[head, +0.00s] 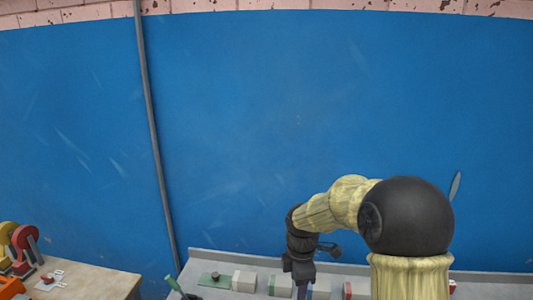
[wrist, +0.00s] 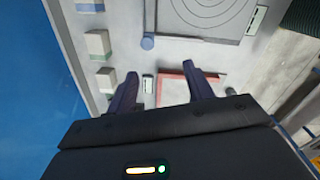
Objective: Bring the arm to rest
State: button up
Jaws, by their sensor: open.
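My gripper (wrist: 165,92) shows in the wrist view with its two dark fingers apart and nothing between them. In the head view my gripper (head: 299,282) hangs at the end of my bent arm, above the grey table along the blue wall. The gripper points down towards the table top. My arm hides part of the table in the head view.
Several pale blocks (wrist: 97,42) stand in a row on the grey table (head: 215,263). A square plate with rings (wrist: 208,14) and a red angled strip (wrist: 172,76) lie there too. A wooden table (head: 95,283) with coloured items stands at left.

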jog(key=s+d+m+t, duration=0.1)
jog(key=s+d+m, duration=0.2)
jog(key=s+m, duration=0.5)
jog(key=s+d+m+t, duration=0.1)
jog(key=s+d+m, duration=0.2)
jog(key=s+m, duration=0.6)
jog(key=m, duration=0.2)
jog(key=shift+d+m, duration=0.3)
jog(key=shift+c, duration=0.2)
jog(key=shift+d, duration=0.1)
jog(key=c, duration=0.3)
